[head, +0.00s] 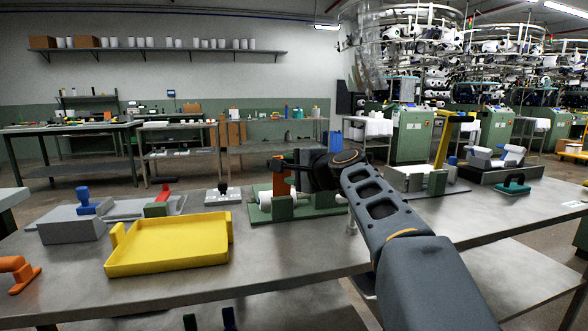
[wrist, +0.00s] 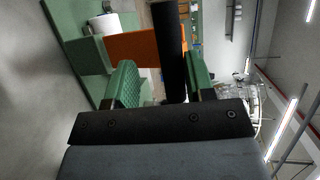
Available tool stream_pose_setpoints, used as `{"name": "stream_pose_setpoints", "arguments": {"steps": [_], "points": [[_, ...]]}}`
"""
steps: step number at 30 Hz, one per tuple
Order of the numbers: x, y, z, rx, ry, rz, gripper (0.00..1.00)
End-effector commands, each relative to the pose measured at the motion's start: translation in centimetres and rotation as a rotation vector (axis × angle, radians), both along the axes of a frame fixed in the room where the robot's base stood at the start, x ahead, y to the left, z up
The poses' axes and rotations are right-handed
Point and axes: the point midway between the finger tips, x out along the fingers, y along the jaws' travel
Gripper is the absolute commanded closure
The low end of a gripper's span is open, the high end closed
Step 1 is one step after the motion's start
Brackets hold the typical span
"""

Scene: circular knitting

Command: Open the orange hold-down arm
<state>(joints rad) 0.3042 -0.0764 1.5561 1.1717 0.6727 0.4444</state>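The orange hold-down arm (head: 281,177) stands upright on a green fixture (head: 262,212) at the middle of the bench. In the wrist view the orange arm (wrist: 132,49) runs across behind a dark bar (wrist: 170,50), which looks like its handle. My gripper (head: 308,172) is beside the orange arm, on its right in the head view. In the wrist view my gripper (wrist: 163,88) has its two green-padded fingers apart, with the dark bar between them. The bar lies nearer the right finger; I cannot tell whether they touch. My gripper hides part of the fixture in the head view.
A yellow tray (head: 170,243) lies left of the fixture. A grey-green fixture (head: 418,180) stands to the right. Bare bench lies in front.

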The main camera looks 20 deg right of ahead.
Motion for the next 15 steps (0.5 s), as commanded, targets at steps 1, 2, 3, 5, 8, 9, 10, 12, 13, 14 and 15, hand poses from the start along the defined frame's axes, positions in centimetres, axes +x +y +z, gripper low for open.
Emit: {"name": "stream_pose_setpoints", "arguments": {"steps": [1,2,3,5,8,9,10,12,13,14,15], "points": [[0.0,0.0,0.0,0.0,0.0,0.0,0.52],[0.0,0.0,0.0,0.0,-0.001,0.0,0.52],[0.0,0.0,0.1,-0.001,-0.001,0.0,0.52],[0.0,0.1,0.1,0.0,-0.002,0.0,0.52],[-0.4,-0.1,0.3,0.0,-0.003,-0.001,0.52],[-0.7,-0.2,0.4,0.0,-0.004,-0.002,0.52],[-1.0,-0.4,0.5,0.0,-0.004,-0.003,0.52],[-2.1,-0.7,0.7,-0.001,-0.004,-0.003,0.52],[-2.6,-0.9,0.8,-0.002,-0.006,-0.004,0.52],[-3.2,-1.1,0.9,-0.001,-0.005,-0.005,0.52],[-3.9,-1.3,1.1,-0.001,-0.005,-0.004,0.52]]}}
